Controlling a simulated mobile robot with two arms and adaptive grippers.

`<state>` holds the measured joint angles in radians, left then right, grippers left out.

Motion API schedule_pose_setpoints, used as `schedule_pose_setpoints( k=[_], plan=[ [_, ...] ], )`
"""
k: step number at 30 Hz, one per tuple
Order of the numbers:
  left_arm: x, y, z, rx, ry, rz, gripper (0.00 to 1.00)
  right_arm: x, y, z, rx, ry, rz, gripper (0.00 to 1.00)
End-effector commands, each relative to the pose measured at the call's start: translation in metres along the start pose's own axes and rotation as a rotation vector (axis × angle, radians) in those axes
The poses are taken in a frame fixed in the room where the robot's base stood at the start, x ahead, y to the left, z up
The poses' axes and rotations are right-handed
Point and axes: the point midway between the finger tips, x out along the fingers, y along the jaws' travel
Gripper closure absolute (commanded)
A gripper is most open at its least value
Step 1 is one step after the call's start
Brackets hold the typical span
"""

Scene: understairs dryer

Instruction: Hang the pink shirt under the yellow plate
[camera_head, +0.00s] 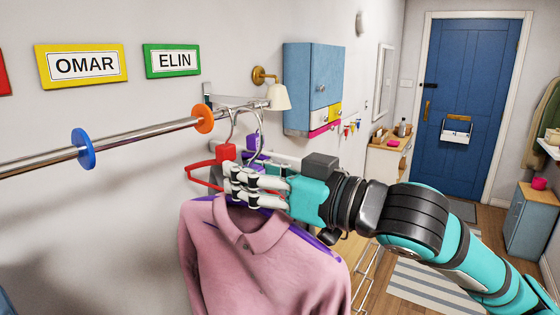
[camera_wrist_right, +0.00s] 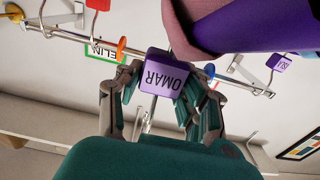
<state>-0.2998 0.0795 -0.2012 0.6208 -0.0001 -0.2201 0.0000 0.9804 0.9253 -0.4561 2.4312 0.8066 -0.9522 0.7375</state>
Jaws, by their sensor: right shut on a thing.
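The pink shirt (camera_head: 255,255) hangs on a purple hanger, in front of the wall and below the rail (camera_head: 150,133). My right gripper (camera_head: 245,188) is shut on the hanger at its neck, just above the shirt collar. In the right wrist view its fingers (camera_wrist_right: 155,90) close around a purple tag (camera_wrist_right: 165,75) reading OMAR. The shirt and hanger fill the upper right there (camera_wrist_right: 235,25). The yellow plate (camera_head: 82,66), reading OMAR, is on the wall at the upper left, above the rail. My left gripper is out of view.
A blue disc (camera_head: 83,149) and an orange disc (camera_head: 204,119) divide the rail. A red hanger (camera_head: 205,177) is right behind my fingers. A green ELIN plate (camera_head: 172,61) is right of the yellow one. The rail between the discs looks empty.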

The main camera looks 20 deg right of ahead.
Motion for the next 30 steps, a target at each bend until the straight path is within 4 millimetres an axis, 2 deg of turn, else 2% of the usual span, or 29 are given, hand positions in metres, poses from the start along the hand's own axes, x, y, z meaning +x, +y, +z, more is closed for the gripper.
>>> schedule_pose_setpoints(
  k=[3,30],
  plan=[
    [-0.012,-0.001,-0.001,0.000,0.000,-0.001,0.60,0.020,0.000,-0.004,0.004,0.001,-0.002,1.00],
    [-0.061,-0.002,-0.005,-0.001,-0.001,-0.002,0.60,0.164,-0.001,-0.001,0.003,0.000,-0.002,1.00]
  ],
)
